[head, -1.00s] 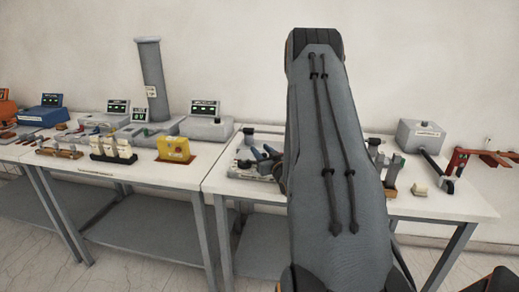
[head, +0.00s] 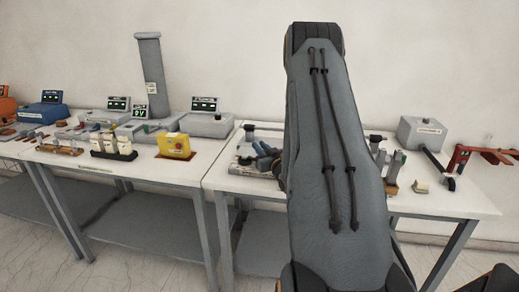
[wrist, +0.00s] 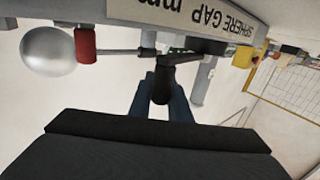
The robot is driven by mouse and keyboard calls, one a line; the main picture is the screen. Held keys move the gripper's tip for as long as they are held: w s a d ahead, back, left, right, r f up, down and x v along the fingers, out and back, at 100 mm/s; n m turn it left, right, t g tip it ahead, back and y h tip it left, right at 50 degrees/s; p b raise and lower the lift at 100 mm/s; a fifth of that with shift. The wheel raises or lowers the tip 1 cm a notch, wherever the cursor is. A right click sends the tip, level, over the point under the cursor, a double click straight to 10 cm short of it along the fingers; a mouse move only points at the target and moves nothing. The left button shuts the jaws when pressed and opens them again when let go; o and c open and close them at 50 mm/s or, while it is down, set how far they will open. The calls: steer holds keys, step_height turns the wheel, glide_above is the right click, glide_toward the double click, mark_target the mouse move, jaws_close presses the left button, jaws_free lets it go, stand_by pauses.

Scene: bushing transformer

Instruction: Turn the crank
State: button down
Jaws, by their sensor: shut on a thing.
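In the wrist view, the black crank handle (wrist: 160,88) sits between the blue fingers of my gripper (wrist: 163,97), which are closed on it. A thin dark rod (wrist: 112,51) runs left from the crank toward a red collar (wrist: 86,46) and a silver sphere (wrist: 47,51). The grey housing (wrist: 230,20) above carries an upside-down label reading "SPHERE GAP" and "mm". In the head view, my arm covers much of the right table, and the crank and fingertips cannot be made out clearly.
The right table (head: 440,203) holds a grey box (head: 421,133) with a dark lever and a red bracket (head: 485,155). The left table (head: 110,164) holds a yellow unit (head: 174,146), a tall grey column (head: 153,78) and several devices.

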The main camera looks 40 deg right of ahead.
steer(key=c, duration=1.6)
jaws_free()
steer(key=shift+s+d, duration=0.15)
steer(key=shift+c, duration=0.2)
steer(key=b+v, duration=0.2)
steer(key=v, duration=0.5)
steer(key=shift+s, duration=0.35)
